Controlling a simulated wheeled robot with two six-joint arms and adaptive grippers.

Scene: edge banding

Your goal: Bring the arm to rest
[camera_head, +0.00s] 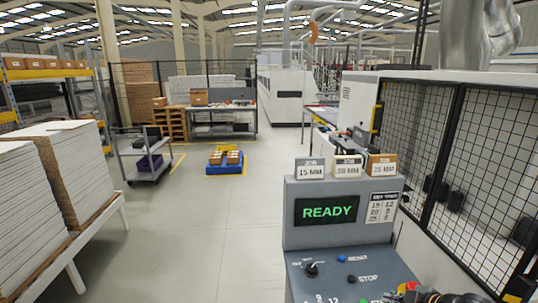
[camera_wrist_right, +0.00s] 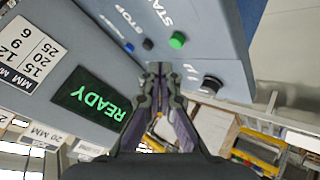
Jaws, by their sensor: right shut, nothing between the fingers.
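My right gripper (camera_wrist_right: 160,72) is shut and empty in the right wrist view, its fingertips together in front of the console's button panel. In the head view only a dark part of it shows at the bottom right edge, over the panel. The grey console (camera_head: 340,243) has a screen (camera_head: 326,211) reading READY in green. Its panel carries a black knob (camera_head: 312,269), a blue button (camera_head: 341,258), a black stop button (camera_head: 351,279) and a green button (camera_wrist_right: 177,40). Whether the fingertips touch the panel cannot be told. My left gripper is not in view.
Job cards (camera_head: 347,167) stand on the console top. A black mesh fence (camera_head: 470,165) runs at the right. Stacked white boards (camera_head: 75,165) stand at the left. A grey cart (camera_head: 146,157) and a blue pallet (camera_head: 225,169) are farther back. The floor between is clear.

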